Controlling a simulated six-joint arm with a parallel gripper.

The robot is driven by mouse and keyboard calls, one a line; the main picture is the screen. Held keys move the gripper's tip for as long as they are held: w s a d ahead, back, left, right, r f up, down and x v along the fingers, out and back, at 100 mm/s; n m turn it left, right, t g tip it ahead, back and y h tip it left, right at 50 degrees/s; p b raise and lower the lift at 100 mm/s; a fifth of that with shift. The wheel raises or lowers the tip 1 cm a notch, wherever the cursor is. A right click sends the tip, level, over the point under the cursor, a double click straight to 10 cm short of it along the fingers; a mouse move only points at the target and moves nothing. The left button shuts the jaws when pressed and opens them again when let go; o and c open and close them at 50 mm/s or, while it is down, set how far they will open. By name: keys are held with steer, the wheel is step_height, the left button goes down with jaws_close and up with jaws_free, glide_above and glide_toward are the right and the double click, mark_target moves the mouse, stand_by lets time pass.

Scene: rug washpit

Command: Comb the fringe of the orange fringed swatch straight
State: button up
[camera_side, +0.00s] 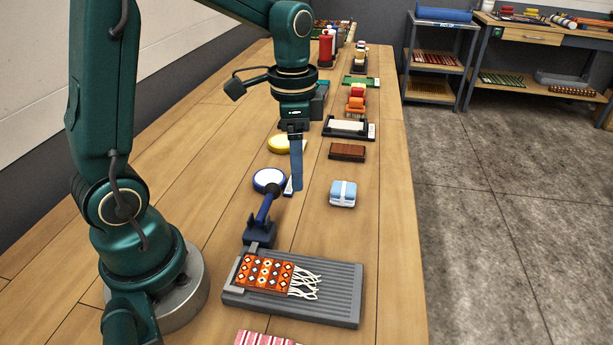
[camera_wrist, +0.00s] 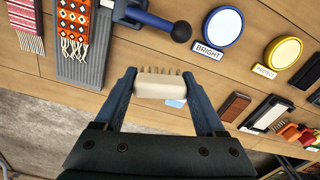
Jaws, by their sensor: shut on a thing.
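The orange fringed swatch (camera_side: 264,272) lies flat on a grey ribbed board (camera_side: 340,303) at the front of the bench. Its white fringe (camera_side: 304,284) points right, with strands bent and crossing. The swatch (camera_wrist: 75,22) and its fringe (camera_wrist: 71,50) also show at the top left of the wrist view. My gripper (camera_side: 297,186) points down above the bench, behind and apart from the board. In the wrist view my gripper (camera_wrist: 160,78) is shut on a cream comb (camera_wrist: 161,88) with a row of short teeth. The comb is hidden in the side view.
A blue-rimmed disc (camera_side: 268,180) labelled BRIGHT and a yellow-rimmed disc (camera_side: 279,144) stand farther back. A light blue block (camera_side: 343,193) lies right of my gripper. A pink striped swatch (camera_side: 266,339) is at the front edge.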

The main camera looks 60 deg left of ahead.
steer(key=s+d+m, duration=0.1)
steer(key=s+d, duration=0.1)
steer(key=d, duration=0.2)
steer(key=s+d+f+m, duration=0.1)
steer(key=s+d, duration=0.2)
steer(key=d, duration=0.2)
steer(key=s+d+f, duration=0.1)
steer(key=s+d, duration=0.1)
steer(key=d, duration=0.2)
steer(key=shift+s+d+m, duration=0.15)
steer(key=shift+s+m, duration=0.15)
steer(key=shift+m, duration=0.1)
steer(key=shift+d+f, duration=0.1)
steer(key=shift+f, duration=1.9)
steer(key=shift+f, duration=0.5)
steer(key=shift+w+d, duration=1.5)
steer(key=shift+r, duration=2.55)
